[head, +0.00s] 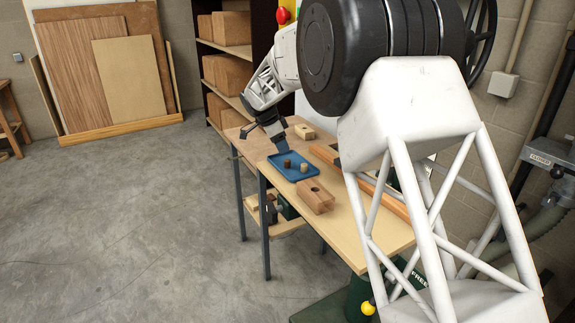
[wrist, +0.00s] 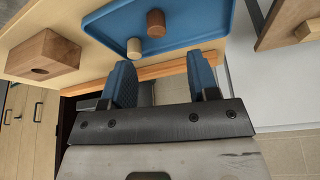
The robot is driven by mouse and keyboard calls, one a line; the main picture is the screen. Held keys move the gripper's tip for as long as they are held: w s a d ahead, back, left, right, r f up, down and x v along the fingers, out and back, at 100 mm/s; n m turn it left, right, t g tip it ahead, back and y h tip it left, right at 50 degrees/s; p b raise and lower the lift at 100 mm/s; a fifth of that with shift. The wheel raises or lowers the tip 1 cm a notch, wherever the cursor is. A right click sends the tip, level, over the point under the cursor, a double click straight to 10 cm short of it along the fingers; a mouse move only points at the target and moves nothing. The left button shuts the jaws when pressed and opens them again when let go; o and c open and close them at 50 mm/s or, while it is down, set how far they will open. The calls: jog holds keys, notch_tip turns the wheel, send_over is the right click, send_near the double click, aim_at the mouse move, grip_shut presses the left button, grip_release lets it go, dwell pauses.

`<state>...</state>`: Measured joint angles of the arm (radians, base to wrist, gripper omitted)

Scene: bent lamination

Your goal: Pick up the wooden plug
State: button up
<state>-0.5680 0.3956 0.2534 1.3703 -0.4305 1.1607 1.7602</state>
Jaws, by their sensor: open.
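Two small round plugs stand on a blue tray (head: 283,170) on the workbench. One plug is dark reddish brown (head: 287,164) and the other is pale wood (head: 304,168). In the wrist view the brown plug (wrist: 155,22) and the pale plug (wrist: 133,47) stand close together on the tray (wrist: 200,22), just beyond my fingertips. My gripper (head: 277,138) is above the tray's far side in the head view. In the wrist view its two blue fingers (wrist: 161,66) are spread apart with nothing between them.
A wooden block with a round hole (head: 315,196) sits beside the tray, also in the wrist view (wrist: 45,56). A smaller pale block (head: 305,131) lies behind the tray. A wooden strip (head: 392,203) runs along the bench's right side.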

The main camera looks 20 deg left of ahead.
aim_at(288, 160)
jog(key=shift+x, duration=1.15)
jog(key=shift+f, duration=0.1)
jog(key=shift+x, duration=2.5)
jog(key=shift+s+a+f, duration=0.1)
jog(key=shift+s, duration=0.1)
jog(key=c, duration=1)
jog(key=shift+r, duration=0.2)
jog(key=shift+r, duration=1.45)
jog(key=shift+s+r, duration=0.15)
jog(key=shift+s, duration=0.15)
jog(key=s+d, duration=0.2)
jog(key=s, duration=0.2)
jog(key=s+d+r, duration=0.1)
jog(key=s+d, duration=0.1)
jog(key=s, duration=0.3)
jog(key=s+d, duration=0.3)
jog(key=s, duration=0.1)
jog(key=shift+s+r, duration=0.2)
jog(key=shift+s, duration=0.2)
